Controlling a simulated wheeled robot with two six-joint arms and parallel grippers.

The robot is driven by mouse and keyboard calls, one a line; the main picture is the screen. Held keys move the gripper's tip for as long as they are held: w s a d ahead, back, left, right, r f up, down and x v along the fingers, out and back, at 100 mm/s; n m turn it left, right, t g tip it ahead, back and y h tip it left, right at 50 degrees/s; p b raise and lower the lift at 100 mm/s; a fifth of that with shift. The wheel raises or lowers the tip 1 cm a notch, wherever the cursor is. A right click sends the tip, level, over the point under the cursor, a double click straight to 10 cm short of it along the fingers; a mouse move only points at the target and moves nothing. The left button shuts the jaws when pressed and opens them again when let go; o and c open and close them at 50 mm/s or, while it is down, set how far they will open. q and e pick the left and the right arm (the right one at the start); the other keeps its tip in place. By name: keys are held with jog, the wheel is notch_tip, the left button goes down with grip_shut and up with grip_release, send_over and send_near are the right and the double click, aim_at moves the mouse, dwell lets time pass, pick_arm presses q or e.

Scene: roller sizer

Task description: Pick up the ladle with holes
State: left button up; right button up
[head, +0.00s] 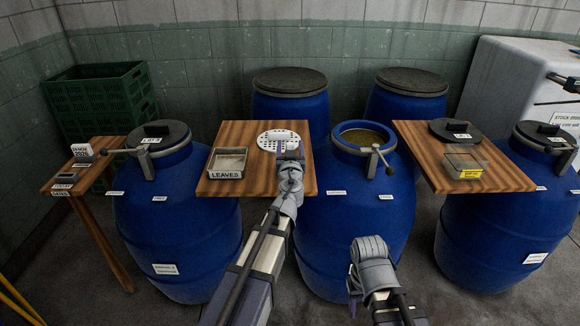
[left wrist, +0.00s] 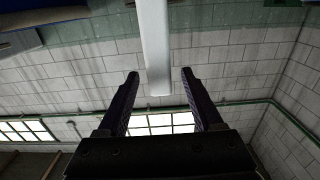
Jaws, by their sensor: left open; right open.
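Contact cannot be told. My right gripper (head: 355,284) is low in front of the middle blue barrel, open, away from the ladle and mostly hidden.
A tray labelled LEAVES (head: 227,163) is left of the disc on the same board. The open blue barrel (head: 350,205) stands right of it, with a clamp lever (head: 374,160) at its rim. Another board (head: 420,150) holds a dark lid and small tray. A green crate (head: 98,100) is at left.

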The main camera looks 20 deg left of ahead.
pick_arm(q)
jog(key=shift+w, duration=0.2)
grip_shut()
dwell(0.4)
